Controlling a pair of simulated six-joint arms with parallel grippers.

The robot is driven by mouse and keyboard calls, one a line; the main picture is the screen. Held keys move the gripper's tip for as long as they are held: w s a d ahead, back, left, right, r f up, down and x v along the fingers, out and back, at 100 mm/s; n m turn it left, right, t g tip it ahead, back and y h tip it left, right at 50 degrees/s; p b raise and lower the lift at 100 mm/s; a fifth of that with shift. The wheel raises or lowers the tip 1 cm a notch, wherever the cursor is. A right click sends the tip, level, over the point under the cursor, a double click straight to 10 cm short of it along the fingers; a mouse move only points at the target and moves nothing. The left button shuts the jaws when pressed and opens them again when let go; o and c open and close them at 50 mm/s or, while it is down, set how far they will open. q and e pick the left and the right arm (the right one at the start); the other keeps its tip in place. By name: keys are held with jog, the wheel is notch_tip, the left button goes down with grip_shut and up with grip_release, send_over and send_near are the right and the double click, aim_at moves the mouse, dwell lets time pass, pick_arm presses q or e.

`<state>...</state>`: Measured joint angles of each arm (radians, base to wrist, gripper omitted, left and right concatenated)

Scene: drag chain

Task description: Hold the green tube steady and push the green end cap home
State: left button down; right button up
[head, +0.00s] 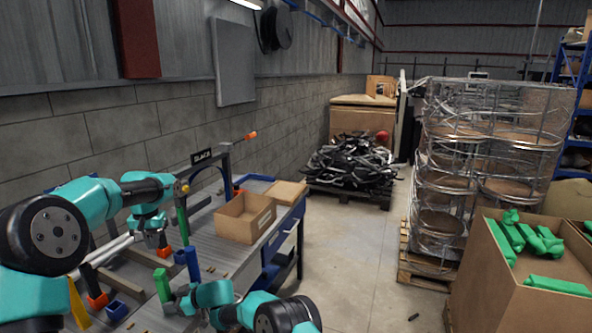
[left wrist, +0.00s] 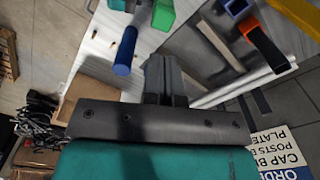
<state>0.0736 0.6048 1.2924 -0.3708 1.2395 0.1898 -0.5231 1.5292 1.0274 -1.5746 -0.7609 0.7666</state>
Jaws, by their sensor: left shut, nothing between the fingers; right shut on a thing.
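The green tube (head: 164,292) stands upright near the front of the bench. A wider green block at its top (head: 160,273) looks like the green end cap; I cannot tell how far it is seated. Green also shows at the top edge of the left wrist view (left wrist: 162,14). My right gripper (head: 174,302) is shut on the green tube from the right, low down. My left gripper (head: 160,246) is shut and empty, above and behind the tube. Its closed fingers show in the left wrist view (left wrist: 165,76), apart from the green part.
A blue post (head: 193,264) stands just right of the green tube, and it also shows in the left wrist view (left wrist: 126,50). Black-and-orange (head: 95,290) and blue (head: 117,309) parts lie to the left. An open cardboard box (head: 245,217) sits farther along the bench.

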aim_at(161, 271)
pick_arm(q)
jog(key=shift+f, duration=3.25)
jog(key=shift+f, duration=1.25)
jog(key=shift+r, duration=0.1)
dwell(0.3)
jog(key=shift+r, duration=2.95)
pick_arm(e)
jog(key=o, duration=0.8)
jog(key=v, duration=1.2)
